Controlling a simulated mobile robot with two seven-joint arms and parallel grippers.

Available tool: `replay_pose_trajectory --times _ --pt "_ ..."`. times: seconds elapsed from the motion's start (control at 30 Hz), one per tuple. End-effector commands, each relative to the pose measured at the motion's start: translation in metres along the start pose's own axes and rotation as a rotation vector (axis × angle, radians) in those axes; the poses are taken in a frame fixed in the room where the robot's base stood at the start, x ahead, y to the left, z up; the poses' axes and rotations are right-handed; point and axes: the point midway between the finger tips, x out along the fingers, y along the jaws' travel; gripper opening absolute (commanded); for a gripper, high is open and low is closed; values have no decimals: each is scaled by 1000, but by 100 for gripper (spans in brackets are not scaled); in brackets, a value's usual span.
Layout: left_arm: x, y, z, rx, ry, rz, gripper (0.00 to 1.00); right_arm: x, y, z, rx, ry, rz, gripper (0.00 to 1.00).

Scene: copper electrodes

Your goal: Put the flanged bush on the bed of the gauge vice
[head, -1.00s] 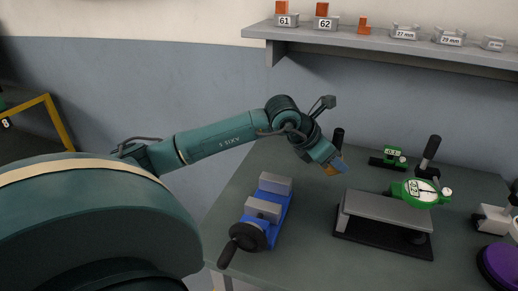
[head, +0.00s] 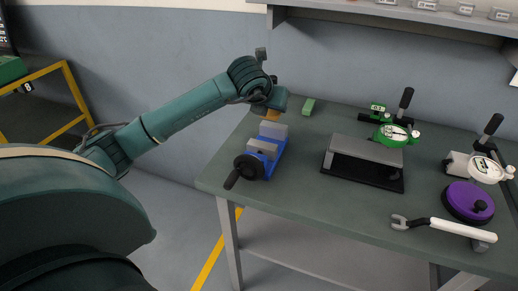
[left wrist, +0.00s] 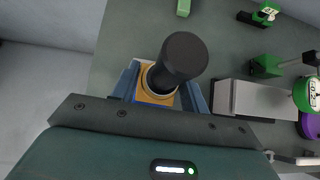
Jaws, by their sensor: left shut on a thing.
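My left gripper (head: 270,109) is shut on an orange piece (head: 273,115), which I take to be the flanged bush. In the left wrist view, the orange flange (left wrist: 153,97) sits between the fingers, with a pale ring and a black cylinder rising toward the camera. The gauge vice (head: 270,163) is blue with grey jaws and a black handle, near the table's left edge. The held piece is at the vice's far jaw in the head view; I cannot tell whether they touch. The vice bed is mostly hidden. My right gripper is not in view.
A grey raised plate (head: 368,149) stands right of the vice. A green block (head: 308,106) lies behind. Dial gauges (head: 391,135), a purple disc (head: 469,201) and a white-handled tool (head: 445,227) are to the right. The front left tabletop is clear.

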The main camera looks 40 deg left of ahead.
Motion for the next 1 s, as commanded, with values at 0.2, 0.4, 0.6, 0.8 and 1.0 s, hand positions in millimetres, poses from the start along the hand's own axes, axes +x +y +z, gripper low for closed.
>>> replay_pose_trajectory --times 0.2,0.4,0.6,0.8,1.0 --pt "13 2 -11 -16 0 16 8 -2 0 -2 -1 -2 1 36" --pt "36 2 -34 -16 -2 16 8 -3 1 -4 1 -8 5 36" --pt "46 2 -43 -17 -4 15 8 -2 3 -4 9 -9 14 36" --pt "64 2 -62 -16 -2 15 8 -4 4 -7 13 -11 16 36" --pt "70 2 -67 -17 -6 15 8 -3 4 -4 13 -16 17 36"
